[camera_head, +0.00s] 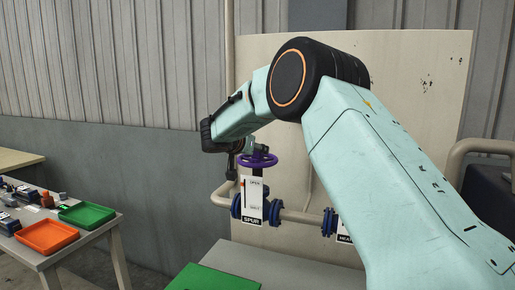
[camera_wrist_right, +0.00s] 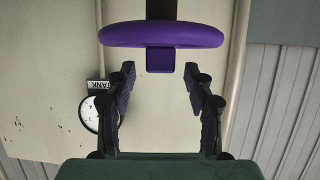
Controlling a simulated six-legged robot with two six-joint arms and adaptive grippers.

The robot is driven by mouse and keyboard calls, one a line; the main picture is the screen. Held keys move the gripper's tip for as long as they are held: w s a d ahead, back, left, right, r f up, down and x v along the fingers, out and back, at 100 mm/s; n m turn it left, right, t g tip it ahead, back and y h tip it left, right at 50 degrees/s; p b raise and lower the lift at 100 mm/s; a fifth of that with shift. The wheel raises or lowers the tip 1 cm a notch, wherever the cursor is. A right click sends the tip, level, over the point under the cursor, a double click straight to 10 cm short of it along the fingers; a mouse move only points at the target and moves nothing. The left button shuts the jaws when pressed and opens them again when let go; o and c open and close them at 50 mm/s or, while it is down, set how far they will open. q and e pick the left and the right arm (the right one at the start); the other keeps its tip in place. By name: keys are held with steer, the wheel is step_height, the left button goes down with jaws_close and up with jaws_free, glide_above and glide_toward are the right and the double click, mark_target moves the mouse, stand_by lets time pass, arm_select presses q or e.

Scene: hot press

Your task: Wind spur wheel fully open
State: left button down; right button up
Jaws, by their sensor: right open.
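The purple spur wheel (camera_head: 262,161) sits level on top of the valve, above a white plate (camera_head: 251,202) marked SPUR. The plate has a scale with OPEN at its top; its pointer is too small to read. My right arm reaches over from the right, with my right gripper (camera_head: 250,147) just above the wheel. In the right wrist view the wheel (camera_wrist_right: 160,34) shows edge-on, upside down, with a purple hub block. My right gripper (camera_wrist_right: 160,72) is open there, its fingertips either side of the block, apart from it. My left gripper is out of view.
A blue-flanged pipe (camera_head: 295,216) runs right from the spur valve to another labelled valve (camera_head: 341,227), partly behind my arm. A round TANK gauge (camera_wrist_right: 101,112) is on the backing panel. A side table with an orange tray (camera_head: 47,237) and a green tray (camera_head: 87,215) stands left.

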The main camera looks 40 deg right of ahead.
steer(key=x, duration=0.2)
steer(key=shift+d, duration=0.25)
steer(key=shift+w+d+f+p, duration=0.15)
steer(key=shift+w+p, duration=0.1)
steer(key=shift+p, duration=0.1)
steer(key=shift+d, duration=0.15)
steer(key=c, duration=0.8)
jaws_close()
